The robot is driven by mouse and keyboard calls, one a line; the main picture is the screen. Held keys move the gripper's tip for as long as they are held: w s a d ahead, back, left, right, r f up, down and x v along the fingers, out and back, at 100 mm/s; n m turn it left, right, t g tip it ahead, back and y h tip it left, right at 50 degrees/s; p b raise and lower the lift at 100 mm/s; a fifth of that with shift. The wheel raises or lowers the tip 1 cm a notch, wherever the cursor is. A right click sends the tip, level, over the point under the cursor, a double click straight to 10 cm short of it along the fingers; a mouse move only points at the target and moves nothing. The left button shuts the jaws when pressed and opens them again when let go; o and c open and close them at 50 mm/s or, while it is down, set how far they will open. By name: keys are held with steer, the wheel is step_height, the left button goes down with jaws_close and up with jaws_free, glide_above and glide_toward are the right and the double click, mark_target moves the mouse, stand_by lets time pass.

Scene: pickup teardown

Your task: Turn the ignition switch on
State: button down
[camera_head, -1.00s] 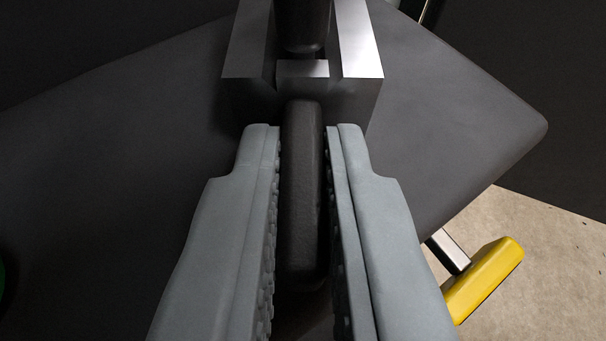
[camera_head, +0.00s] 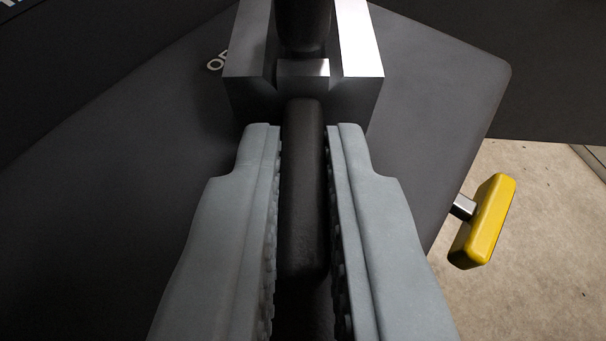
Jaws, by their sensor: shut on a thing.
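The ignition switch shows as a black bar-shaped handle (camera_head: 303,190) in the middle of the view. My gripper (camera_head: 303,135) is shut on this handle, with one grey ridged finger on each side of it. The handle lies lengthwise between the fingers. Behind the handle is a grey metal block (camera_head: 303,95) with a slot, which belongs to the front of my gripper or the switch; I cannot tell which.
A dark grey flat panel (camera_head: 120,170) lies behind the handle and looks tilted in the view. A yellow handle (camera_head: 482,222) on a short metal stem sticks out past the panel's right edge. Pale concrete floor (camera_head: 550,250) shows at the lower right.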

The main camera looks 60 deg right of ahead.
steer(key=shift+f, duration=0.15)
steer(key=c, duration=1.5)
jaws_free()
steer(key=shift+a, duration=0.15)
steer(key=v, duration=1.7)
steer(key=shift+a, duration=0.2)
